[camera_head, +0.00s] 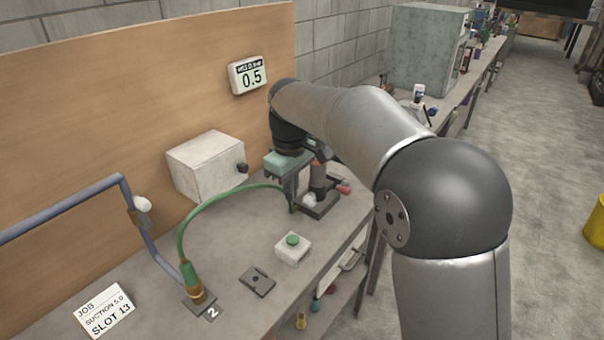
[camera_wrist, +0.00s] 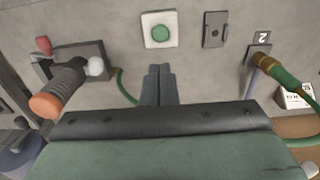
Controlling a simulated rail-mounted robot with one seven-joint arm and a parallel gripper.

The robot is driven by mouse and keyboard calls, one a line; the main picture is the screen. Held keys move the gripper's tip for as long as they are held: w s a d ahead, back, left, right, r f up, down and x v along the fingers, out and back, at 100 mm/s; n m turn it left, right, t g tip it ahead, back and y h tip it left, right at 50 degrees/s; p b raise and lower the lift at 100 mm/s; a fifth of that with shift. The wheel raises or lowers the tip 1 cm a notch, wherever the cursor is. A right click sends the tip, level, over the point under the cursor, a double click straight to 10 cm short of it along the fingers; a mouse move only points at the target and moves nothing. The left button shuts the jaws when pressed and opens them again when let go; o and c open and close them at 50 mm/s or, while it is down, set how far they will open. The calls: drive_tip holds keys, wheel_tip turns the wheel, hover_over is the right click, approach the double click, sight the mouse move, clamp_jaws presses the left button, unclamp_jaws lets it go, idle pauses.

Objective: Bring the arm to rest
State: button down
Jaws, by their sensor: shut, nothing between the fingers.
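My gripper (camera_head: 292,208) is at the end of my bent arm, pointing down over the far part of the workbench, in front of the wooden backboard. Its two fingers are together and hold nothing; they also show in the wrist view (camera_wrist: 158,72). In the head view the fingers are close beside a dark stand (camera_head: 318,207) with an upright cylindrical part. In the wrist view that part shows as a ribbed dark handle with an orange end (camera_wrist: 48,105). I cannot tell whether the fingers touch anything there.
A white box with a green button (camera_head: 293,247) and a dark plate (camera_head: 257,281) lie on the bench. A green hose (camera_head: 216,197) runs from a brass fitting by label 2, passing behind my gripper. A grey box (camera_head: 206,166), a job card (camera_head: 104,311) and a 0.5 display (camera_head: 248,75) are nearby.

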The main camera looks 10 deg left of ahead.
drive_tip(key=s+d+f+m, duration=0.1)
drive_tip(key=s+d+m, duration=0.35)
drive_tip(key=d, duration=0.65)
drive_tip(key=s+d+m, duration=0.3)
drive_tip(key=s+d, duration=0.3)
drive_tip(key=d, duration=0.4)
drive_tip(key=s+d+f+m, duration=0.2)
drive_tip(key=s+d+f, duration=0.1)
drive_tip(key=s, duration=0.4)
drive_tip(key=s+d+f+m, duration=0.3)
drive_tip(key=s+d+f, duration=0.1)
drive_tip(key=s+d, duration=0.2)
drive_tip(key=shift+s+d, duration=0.2)
drive_tip(key=shift+s, duration=0.4)
drive_tip(key=shift+m, duration=0.25)
idle(1.9)
